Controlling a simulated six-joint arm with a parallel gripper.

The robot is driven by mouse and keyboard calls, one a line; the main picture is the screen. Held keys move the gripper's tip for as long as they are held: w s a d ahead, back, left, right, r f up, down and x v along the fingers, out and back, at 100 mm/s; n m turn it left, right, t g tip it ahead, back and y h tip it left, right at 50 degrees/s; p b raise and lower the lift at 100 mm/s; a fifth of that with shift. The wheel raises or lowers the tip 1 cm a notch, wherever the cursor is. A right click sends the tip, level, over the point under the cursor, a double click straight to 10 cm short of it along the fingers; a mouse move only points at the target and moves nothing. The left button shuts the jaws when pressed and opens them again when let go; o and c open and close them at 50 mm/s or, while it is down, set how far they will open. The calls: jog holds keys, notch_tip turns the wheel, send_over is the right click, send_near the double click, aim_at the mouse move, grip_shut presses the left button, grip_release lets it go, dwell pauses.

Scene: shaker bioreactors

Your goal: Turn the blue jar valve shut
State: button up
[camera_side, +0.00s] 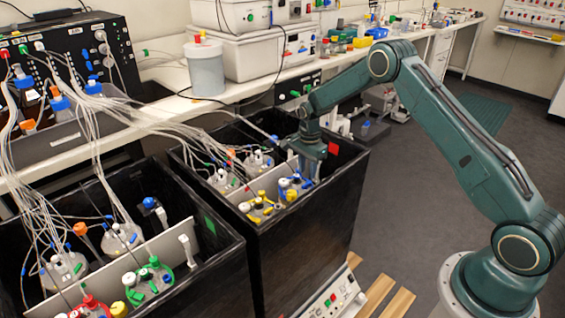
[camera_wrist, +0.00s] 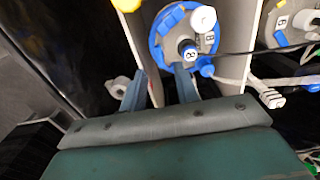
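The blue jar (camera_side: 291,187) stands in the right black box in the side view, right of a jar with yellow fittings. In the wrist view the blue jar (camera_wrist: 161,40) shows from above, with a blue ring, a white cap and a dark blue knob marked with a letter. My gripper (camera_side: 309,158) is above and beside the blue jar. In the wrist view my gripper (camera_wrist: 157,80) has its two fingers apart with nothing held between them. The right finger's tip is close to the dark blue knob; I cannot tell whether it touches.
The black box (camera_side: 312,240) has high walls around the jars, and a pale divider (camera_wrist: 236,75) runs beside the blue jar. Tubes cross near the jars. A second jar (camera_wrist: 290,22) is at the right. The left box (camera_side: 215,285) holds more jars.

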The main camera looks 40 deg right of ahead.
notch_tip(320, 180, up, 9)
dwell(0.4)
jog(key=shift+r, duration=0.15)
notch_tip(320, 180, up, 11)
jog(key=n+t, duration=0.1)
jog(key=n, duration=0.3)
send_over(306, 184)
jog(key=s+a, duration=0.4)
jog(key=s, duration=0.1)
jog(key=s+a+r+n+t, duration=0.2)
jog(key=s+a+r+n, duration=0.25)
jog(key=s+r, duration=0.55)
jog(key=s+a+n+t, duration=0.1)
jog(key=s+n, duration=0.4)
jog(key=s, duration=0.6)
jog(key=s+a+r+n+t, duration=0.1)
jog(key=s+a+n, duration=0.2)
jog(key=s, duration=0.8)
jog(key=shift+s+a+r+n+t, duration=0.2)
jog(key=shift+n+t, duration=0.1)
jog(key=shift+n, duration=0.55)
